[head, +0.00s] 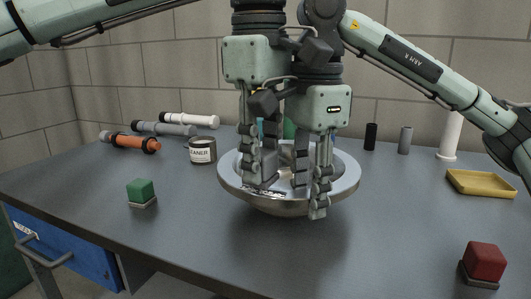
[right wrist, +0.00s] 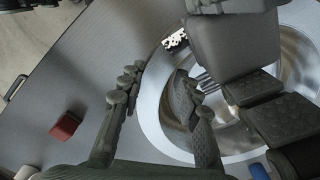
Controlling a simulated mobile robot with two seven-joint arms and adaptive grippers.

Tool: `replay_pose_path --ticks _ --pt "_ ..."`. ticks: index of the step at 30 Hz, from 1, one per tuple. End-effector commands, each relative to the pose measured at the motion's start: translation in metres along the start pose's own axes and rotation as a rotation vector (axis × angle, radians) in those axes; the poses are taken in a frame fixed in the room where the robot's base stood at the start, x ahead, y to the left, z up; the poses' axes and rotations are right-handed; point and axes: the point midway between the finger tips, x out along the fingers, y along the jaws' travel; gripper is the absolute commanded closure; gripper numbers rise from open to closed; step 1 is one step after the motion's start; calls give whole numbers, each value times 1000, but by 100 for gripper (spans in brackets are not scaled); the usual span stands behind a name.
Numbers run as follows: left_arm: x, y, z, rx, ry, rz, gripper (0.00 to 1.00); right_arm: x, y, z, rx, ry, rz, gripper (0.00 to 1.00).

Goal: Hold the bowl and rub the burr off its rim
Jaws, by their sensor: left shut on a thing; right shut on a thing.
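The shiny metal bowl (head: 345,185) stands on the table, with a broad grey rim; its rim also shows in the right wrist view (right wrist: 152,105). A black-and-white speckled patch (right wrist: 176,41), seemingly the burr, is on the near part of the rim. My right gripper (head: 311,190) is shut on the rim, one finger outside and one inside. My left gripper (head: 259,180) is close on its left, fingers down over the bowl by the speckled patch. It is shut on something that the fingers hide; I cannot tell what.
A green block (head: 141,191) lies at left, a red block (head: 485,262) at right front. A yellow tray (head: 480,183) is at right. The table in front of the bowl is clear.

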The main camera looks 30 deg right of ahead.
Motion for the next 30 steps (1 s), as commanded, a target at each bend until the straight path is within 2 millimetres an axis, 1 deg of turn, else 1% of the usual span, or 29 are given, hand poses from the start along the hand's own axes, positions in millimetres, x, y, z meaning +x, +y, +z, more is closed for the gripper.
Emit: replay_pose_path --ticks 1,5,11,18,21,30 --pt "4 -3 14 48 1 -13 91 5 -3 1 6 -6 15 100" --pt "4 -4 12 48 2 -15 91 5 -2 1 5 -7 16 100" --pt "5 -5 0 45 2 -17 91 5 -2 1 4 -7 17 100" --pt "4 -9 -27 33 7 -21 91 5 -1 -2 4 -4 20 100" --pt "4 -10 -34 25 8 -19 91 5 -1 -3 5 -3 19 100" --pt "1 -8 -32 27 6 -15 91 4 0 -1 2 -1 17 100"
